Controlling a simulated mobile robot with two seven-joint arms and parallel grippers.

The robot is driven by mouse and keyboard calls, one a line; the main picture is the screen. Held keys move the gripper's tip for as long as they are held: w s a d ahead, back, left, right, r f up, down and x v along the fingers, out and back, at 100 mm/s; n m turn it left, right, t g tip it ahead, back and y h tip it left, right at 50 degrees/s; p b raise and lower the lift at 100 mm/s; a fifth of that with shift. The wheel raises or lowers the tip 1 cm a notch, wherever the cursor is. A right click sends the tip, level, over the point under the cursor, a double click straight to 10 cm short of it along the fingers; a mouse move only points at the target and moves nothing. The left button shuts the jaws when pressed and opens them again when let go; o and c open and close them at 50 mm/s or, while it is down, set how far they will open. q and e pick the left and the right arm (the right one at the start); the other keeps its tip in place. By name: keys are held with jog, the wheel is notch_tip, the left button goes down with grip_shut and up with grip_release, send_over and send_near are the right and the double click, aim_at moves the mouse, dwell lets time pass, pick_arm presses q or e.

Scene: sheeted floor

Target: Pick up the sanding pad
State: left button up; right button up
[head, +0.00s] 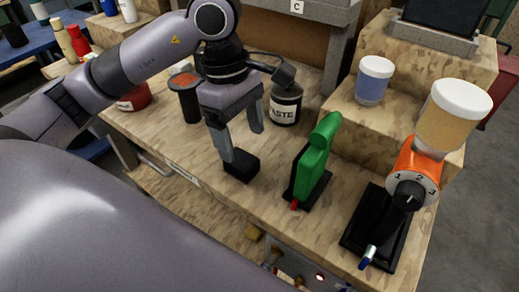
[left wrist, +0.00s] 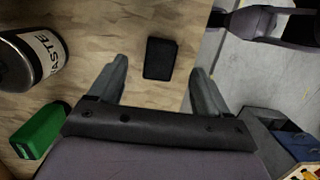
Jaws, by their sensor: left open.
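The sanding pad appears to be the small black block (head: 241,165) lying flat on the wooden bench top. It also shows in the left wrist view (left wrist: 160,58), beyond my fingertips and in the gap between them. My left gripper (head: 244,144) points down just above the block, with its fingers apart and nothing between them. In the head view one finger overlaps the block's back left edge; I cannot tell whether they touch. The open fingers also show in the left wrist view (left wrist: 160,70). My right gripper is in neither view.
A green tool (head: 315,160) on a black base stands close right of the block. A paste tin (head: 286,105) stands behind, with a dark cylinder (head: 187,98) at back left. An orange-collared dispenser (head: 414,165) is at right. The bench's front edge (head: 205,190) is near.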

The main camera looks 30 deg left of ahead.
aim_at(241, 158)
pick_arm(q)
jog(key=shift+w+a, duration=0.3)
jog(key=shift+a, duration=0.15)
jog(key=shift+f+y, duration=0.3)
jog(key=f, duration=0.3)
jog(key=s+f, duration=0.1)
jog(key=f, duration=0.1)
jog(key=shift+d, duration=0.25)
jog(key=shift+d+f, duration=0.1)
jog(key=shift+f, duration=0.5)
jog(key=c, duration=1)
